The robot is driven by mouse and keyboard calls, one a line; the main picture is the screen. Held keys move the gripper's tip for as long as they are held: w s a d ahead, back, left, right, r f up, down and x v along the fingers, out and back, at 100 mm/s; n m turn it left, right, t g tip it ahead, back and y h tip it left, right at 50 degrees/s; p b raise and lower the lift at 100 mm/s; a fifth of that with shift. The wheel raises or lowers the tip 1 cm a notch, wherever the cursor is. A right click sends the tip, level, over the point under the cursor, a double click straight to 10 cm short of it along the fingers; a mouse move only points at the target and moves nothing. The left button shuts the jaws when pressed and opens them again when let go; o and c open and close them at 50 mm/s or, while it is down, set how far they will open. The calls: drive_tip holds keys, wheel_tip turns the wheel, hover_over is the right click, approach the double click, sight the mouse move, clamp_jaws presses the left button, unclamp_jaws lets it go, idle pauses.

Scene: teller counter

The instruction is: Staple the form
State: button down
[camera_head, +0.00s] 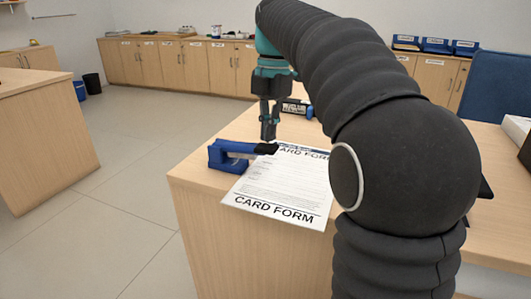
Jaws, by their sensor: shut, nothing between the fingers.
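A blue stapler with a black tip (228,154) sits near the left edge of the wooden counter. A white printed card form (283,186) lies flat beside and partly under it, its lower edge at the counter's front. The stapler's black end overlaps the form's upper left part. My gripper (268,136) points down just above the stapler's black end. Its fingers are closed and empty. I cannot tell whether they touch the stapler. My arm hides the form's right side.
The wooden counter (210,182) has its left edge close to the stapler. A dark labelled object (296,107) stands behind my gripper. White and dark items (517,130) sit at the right. Cabinets (190,65) line the back wall; the floor at left is clear.

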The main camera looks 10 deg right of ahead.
sight(269, 144)
drive_tip(key=shift+f, duration=0.25)
drive_tip(key=shift+f+b, duration=1.45)
drive_tip(key=shift+f, duration=0.8)
drive_tip(key=shift+r, duration=0.1)
